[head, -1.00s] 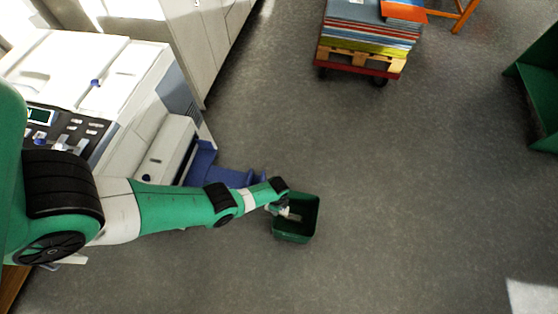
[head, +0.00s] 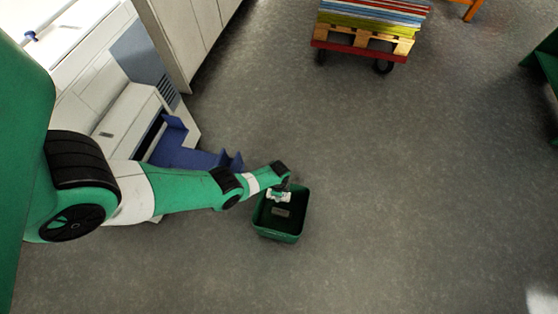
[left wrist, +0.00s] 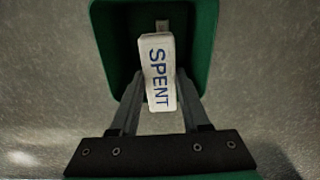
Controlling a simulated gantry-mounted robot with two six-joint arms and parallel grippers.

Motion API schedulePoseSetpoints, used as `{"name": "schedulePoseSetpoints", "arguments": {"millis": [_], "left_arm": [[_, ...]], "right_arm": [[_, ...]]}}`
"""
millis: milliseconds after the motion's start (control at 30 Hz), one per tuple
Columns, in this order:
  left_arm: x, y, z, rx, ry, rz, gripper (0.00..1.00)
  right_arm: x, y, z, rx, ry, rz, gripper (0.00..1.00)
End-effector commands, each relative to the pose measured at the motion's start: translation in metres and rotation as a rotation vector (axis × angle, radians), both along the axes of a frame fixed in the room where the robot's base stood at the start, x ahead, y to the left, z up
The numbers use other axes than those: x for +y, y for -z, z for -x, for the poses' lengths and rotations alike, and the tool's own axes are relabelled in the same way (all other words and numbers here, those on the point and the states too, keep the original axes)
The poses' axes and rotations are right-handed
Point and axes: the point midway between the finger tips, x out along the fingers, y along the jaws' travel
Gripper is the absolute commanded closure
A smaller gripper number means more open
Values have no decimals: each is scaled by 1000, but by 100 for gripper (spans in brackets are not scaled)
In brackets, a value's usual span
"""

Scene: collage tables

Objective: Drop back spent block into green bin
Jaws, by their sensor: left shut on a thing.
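The green bin (head: 279,235) stands on the grey floor in the head view. It also fills the top of the left wrist view (left wrist: 207,60). My left gripper (head: 281,190) is over the bin's opening, near its upper rim. In the left wrist view my left gripper (left wrist: 157,103) is shut on a white block (left wrist: 157,70) marked SPENT in blue. The same white block shows small and pale in the head view (head: 278,195). A grey item (head: 281,212) lies inside the bin, and it is too small to identify. My right gripper is not in view.
A white machine (head: 125,115) with a blue tray (head: 185,155) stands at the left, beside my arm. A red cart (head: 360,53) with a pallet and stacked coloured sheets is at the top. The floor right of the bin is clear.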

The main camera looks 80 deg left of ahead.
Motion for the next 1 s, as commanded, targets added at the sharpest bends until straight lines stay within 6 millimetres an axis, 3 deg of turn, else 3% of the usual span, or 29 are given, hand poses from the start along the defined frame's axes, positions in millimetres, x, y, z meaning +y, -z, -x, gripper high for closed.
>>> {"name": "schedulePoseSetpoints", "arguments": {"millis": [333,700,733,900,1000], "left_arm": [[0,50,0,0,1,0,100],[0,55,0,0,1,0,100],[0,55,0,0,1,0,50],[0,55,0,0,1,0,20],[0,55,0,0,1,0,19]], "right_arm": [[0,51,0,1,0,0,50],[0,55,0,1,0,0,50],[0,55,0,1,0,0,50],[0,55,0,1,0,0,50],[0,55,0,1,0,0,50]]}}
